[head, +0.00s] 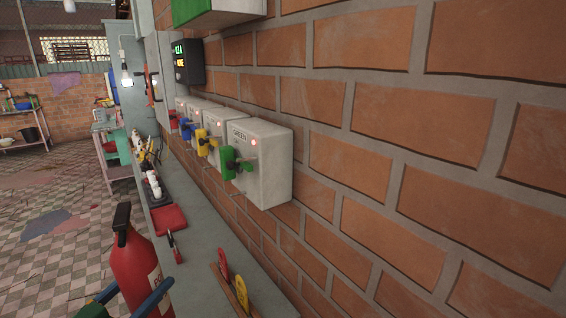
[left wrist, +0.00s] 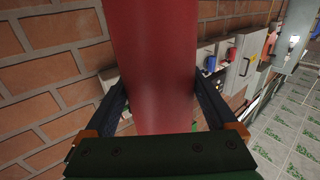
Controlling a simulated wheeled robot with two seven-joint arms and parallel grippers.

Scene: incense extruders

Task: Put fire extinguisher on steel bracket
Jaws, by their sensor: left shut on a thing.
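A red fire extinguisher (head: 135,268) with a black top stands upright at the lower left of the head view. Its lower part is cut off by the picture edge. My left gripper (head: 137,291) is shut on its body, with one blue finger on each side. In the left wrist view the red cylinder (left wrist: 155,50) fills the middle, between the two fingers of the left gripper (left wrist: 160,85). I cannot make out a steel bracket in either view. My right gripper is not in view.
A narrow grey ledge (head: 205,262) runs along the brick wall (head: 400,140), holding a red case (head: 168,220) and small tools. Grey boxes with coloured levers (head: 262,170) jut from the wall. Tiled floor (head: 60,270) lies open to the left.

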